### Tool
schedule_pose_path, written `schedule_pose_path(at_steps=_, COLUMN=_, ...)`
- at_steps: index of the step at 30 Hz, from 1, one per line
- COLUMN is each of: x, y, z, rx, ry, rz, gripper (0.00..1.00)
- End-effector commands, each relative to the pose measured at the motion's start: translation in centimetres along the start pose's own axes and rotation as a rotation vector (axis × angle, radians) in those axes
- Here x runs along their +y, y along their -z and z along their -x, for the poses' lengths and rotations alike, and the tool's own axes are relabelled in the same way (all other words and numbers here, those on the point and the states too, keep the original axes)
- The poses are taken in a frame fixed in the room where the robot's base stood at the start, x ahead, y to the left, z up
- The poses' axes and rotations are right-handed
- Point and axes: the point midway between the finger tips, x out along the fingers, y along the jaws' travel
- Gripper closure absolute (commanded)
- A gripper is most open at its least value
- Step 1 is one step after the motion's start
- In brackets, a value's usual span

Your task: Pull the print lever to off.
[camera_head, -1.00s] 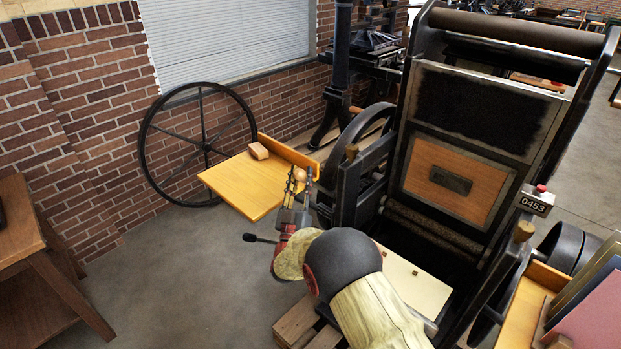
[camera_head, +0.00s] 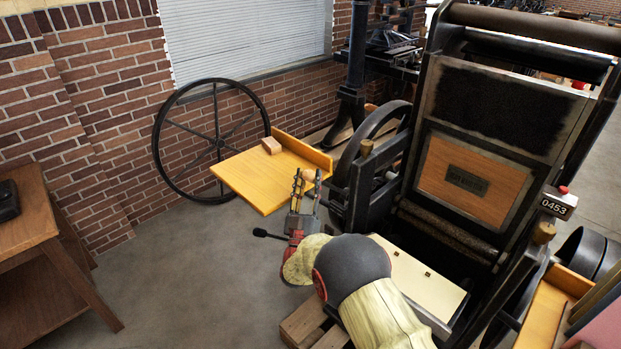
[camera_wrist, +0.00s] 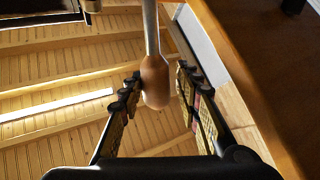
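The print lever shows in the wrist view as a metal rod ending in a rounded wooden knob (camera_wrist: 155,82). In the head view the small wooden knob (camera_head: 309,175) is at my gripper's tips, beside the yellow wooden board on the press's left side. My gripper (camera_head: 303,182) points up and away from me. In the wrist view my gripper's fingers (camera_wrist: 158,92) are apart, one on each side of the knob. The left finger is very close to the knob, contact unclear; a gap shows at the right finger. The lever's lower end is hidden in the head view.
The black press (camera_head: 480,140) with a counter (camera_head: 557,202) reading 0453 stands right of my arm. The yellow board (camera_head: 255,180) holds a small block (camera_head: 271,146). A large spoked wheel (camera_head: 218,142) is behind it. Floor is clear between my arm and the wooden table (camera_head: 30,215).

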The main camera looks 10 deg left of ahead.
Motion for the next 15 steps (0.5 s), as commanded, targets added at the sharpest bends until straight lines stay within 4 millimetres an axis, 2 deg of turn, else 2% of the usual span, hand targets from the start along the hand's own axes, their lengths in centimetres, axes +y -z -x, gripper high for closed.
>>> schedule_pose_path(at_steps=5, x=0.1, y=0.06, z=-0.15, rx=0.001, ry=-0.003, rz=0.0, gripper=0.56)
schedule_pose_path(at_steps=15, x=0.13, y=0.08, z=0.13, rx=0.001, ry=-0.004, rz=0.0, gripper=0.56)
